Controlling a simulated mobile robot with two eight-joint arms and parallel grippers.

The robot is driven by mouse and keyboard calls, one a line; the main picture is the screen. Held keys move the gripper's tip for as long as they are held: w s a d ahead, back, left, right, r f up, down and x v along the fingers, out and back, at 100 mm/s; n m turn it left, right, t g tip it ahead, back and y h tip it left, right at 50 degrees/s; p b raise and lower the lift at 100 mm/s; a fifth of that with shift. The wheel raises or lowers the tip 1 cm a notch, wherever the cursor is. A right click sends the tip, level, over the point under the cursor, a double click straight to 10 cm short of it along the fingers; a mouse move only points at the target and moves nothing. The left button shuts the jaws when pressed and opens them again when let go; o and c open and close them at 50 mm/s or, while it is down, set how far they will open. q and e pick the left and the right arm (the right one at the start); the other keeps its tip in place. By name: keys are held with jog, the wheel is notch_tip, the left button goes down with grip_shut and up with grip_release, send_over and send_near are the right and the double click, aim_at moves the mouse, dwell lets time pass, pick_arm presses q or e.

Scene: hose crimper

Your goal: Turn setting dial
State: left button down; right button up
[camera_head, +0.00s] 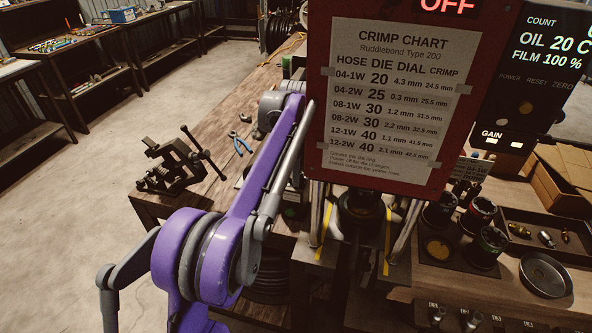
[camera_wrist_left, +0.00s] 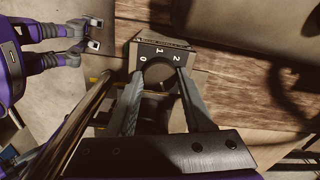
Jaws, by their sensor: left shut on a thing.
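The setting dial (camera_wrist_left: 158,75) shows in the left wrist view as a dark round knob in front of a small dark plate (camera_wrist_left: 160,52) marked 0, 1 and 2. My left gripper (camera_wrist_left: 160,74) is shut on the dial, one finger on each side of it. The fingers and the shadow hide part of the dial, and I cannot make out a pointer. In the head view my purple left arm reaches forward beside the crimp chart (camera_head: 391,100), and its gripper is not clearly visible there. My right gripper is not recognisable in either view.
A display (camera_head: 535,60) reads OIL 20 C and FILM 100 %, and a red sign reads OFF. Dark cylindrical dies (camera_head: 483,247) and a round metal dish (camera_head: 545,274) are at right. A vise (camera_head: 175,165) and blue-handled pliers (camera_head: 240,143) lie left of my arm.

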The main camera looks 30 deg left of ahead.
dwell(0.5)
pick_arm(q)
jog(key=shift+c, duration=1.5)
grip_release()
notch_tip(320, 180, up, 11)
jog(key=p, duration=0.1)
pick_arm(e)
jog(key=shift+w+r, duration=0.35)
jog(key=shift+r, duration=0.25)
jog(key=shift+w+r, duration=0.35)
jog(key=shift+r, duration=0.25)
pick_arm(q)
jog(key=shift+f, duration=0.15)
